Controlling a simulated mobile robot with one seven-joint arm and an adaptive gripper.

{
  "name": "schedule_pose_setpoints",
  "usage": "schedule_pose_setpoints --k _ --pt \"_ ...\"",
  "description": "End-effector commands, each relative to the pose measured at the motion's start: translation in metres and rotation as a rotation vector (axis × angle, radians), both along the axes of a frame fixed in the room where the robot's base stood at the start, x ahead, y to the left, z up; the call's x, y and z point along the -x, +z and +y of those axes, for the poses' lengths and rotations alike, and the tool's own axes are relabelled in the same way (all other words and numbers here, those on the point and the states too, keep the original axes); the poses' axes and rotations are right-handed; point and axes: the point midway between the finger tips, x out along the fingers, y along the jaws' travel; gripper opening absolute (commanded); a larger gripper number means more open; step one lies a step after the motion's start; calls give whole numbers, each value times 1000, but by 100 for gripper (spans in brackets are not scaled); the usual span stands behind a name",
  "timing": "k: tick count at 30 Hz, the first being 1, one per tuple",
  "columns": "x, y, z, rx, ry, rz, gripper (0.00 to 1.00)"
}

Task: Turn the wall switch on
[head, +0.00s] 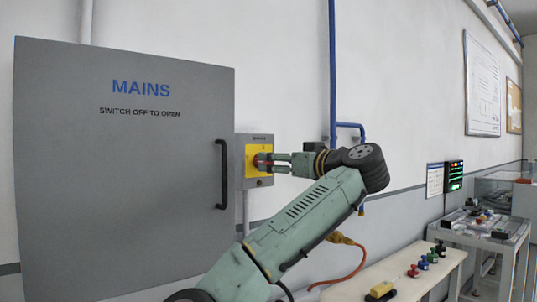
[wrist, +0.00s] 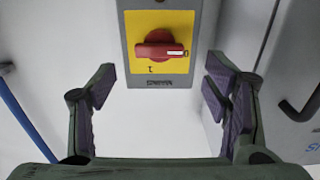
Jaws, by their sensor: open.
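The wall switch (head: 250,144) is a grey box with a yellow face, mounted just right of the grey MAINS cabinet. In the wrist view, the switch (wrist: 135,22) is at the top centre. Its red rotary handle (wrist: 158,50) lies horizontal there, with a white mark at its right end and a "1" below left. The box label looks upside down in this view. My gripper (head: 273,162) is in front of the switch and partly covers the handle in the head view. In the wrist view my gripper (wrist: 161,80) is open and empty, its fingers apart, with the handle between and beyond them.
The closed MAINS cabinet (head: 120,200) with a black handle (head: 222,175) stands left of the switch. Blue pipes (head: 333,75) run up the wall to its right. A bench (head: 415,270) with coloured items and a cart (head: 490,235) stand at the right.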

Motion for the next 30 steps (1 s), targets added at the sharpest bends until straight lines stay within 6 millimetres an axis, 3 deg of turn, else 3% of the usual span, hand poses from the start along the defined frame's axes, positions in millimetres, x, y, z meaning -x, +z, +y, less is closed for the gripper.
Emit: schedule_pose_setpoints --k 9,20,30 --pt "-36 2 26 -2 0 -1 70" --pt "-41 0 29 -1 -2 -1 70" --pt "-41 0 29 -1 -2 -1 48"
